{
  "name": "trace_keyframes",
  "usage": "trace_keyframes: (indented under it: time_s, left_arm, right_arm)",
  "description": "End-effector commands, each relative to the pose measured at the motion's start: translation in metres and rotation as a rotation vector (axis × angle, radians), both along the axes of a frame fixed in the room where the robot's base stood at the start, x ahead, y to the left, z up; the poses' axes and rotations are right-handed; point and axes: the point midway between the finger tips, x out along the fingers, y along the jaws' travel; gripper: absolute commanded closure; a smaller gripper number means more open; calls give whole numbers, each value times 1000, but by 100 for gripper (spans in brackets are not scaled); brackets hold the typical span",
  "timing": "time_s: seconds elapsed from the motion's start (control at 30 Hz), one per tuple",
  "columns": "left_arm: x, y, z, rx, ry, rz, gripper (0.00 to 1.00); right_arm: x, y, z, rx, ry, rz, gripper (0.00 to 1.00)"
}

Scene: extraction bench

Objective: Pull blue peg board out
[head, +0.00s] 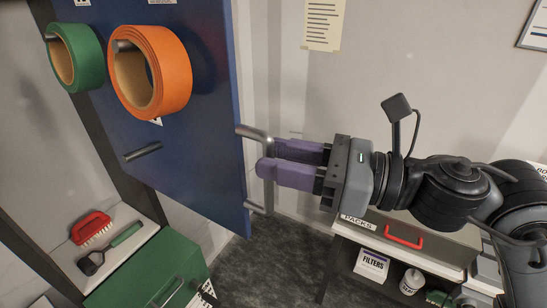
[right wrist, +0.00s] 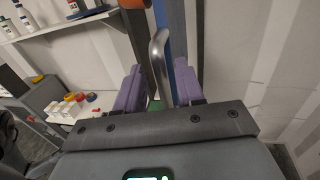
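The blue peg board (head: 195,110) is a tall upright panel in the left half of the head view, carrying a green tape roll (head: 76,57) and an orange tape roll (head: 152,72). A metal bar handle (head: 254,133) stands out from its right edge. My right gripper (head: 265,160) reaches in from the right with its purple fingers on either side of the handle. In the right wrist view the handle (right wrist: 157,60) lies between the fingers, with a gap showing, so the gripper looks open. The fingers hide part of the handle. My left gripper is not in view.
A green box (head: 150,275) and a ledge with a red brush (head: 91,228) are at lower left. A white-topped cabinet with a red-handled drawer (head: 420,243) stands below my right arm. Dark floor (head: 270,265) is clear between them.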

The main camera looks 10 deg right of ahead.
Motion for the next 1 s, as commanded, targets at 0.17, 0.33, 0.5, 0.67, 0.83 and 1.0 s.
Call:
trace_keyframes:
  time_s: [0.17,0.33,0.5,0.67,0.83,1.0]
  left_arm:
    - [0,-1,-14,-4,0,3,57]
    - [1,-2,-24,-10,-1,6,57]
    - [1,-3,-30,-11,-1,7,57]
    - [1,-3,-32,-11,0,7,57]
    - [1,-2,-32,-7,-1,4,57]
    - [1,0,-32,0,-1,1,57]
  right_arm:
    - [-13,-29,-4,-4,-3,-5,62]
    - [-26,-54,-3,-3,-3,-5,62]
    - [-36,-72,-3,-1,-3,-4,62]
    - [-41,-81,-1,-1,-2,-2,62]
    - [-42,-82,0,-1,-2,0,62]
    - [-42,-82,0,0,-2,0,62]
